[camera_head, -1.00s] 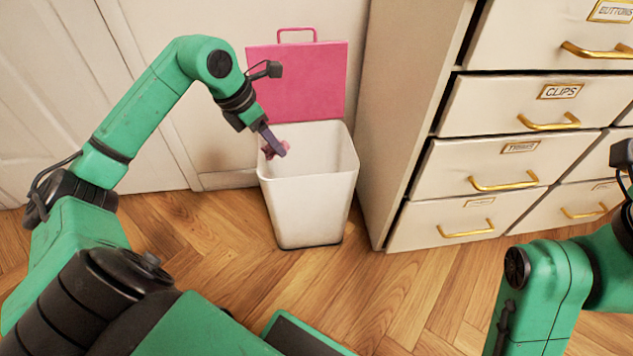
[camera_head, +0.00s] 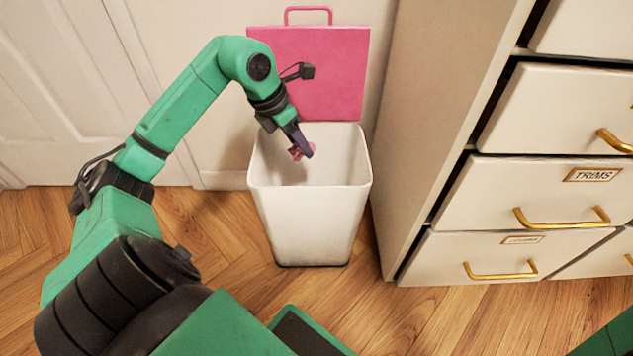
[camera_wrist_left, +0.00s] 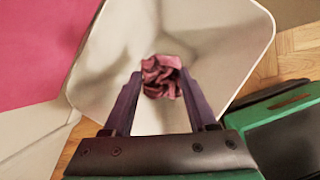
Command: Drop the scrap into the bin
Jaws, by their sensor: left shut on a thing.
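The scrap is a small crumpled pink piece of cloth (camera_head: 298,151). My left gripper (camera_head: 307,152) is shut on it and points down over the mouth of the bin. In the left wrist view the scrap (camera_wrist_left: 161,77) sits between the fingertips of the left gripper (camera_wrist_left: 160,88), with the white bin interior behind it. The bin (camera_head: 310,225) is white, upright on the floor, with its pink lid (camera_head: 325,70) raised against the wall. The bin's floor is hidden in the head view. My right gripper is out of view.
A cream drawer cabinet (camera_head: 440,110) with gold handles stands close to the bin's right side. A panelled white wall (camera_head: 50,100) is behind.

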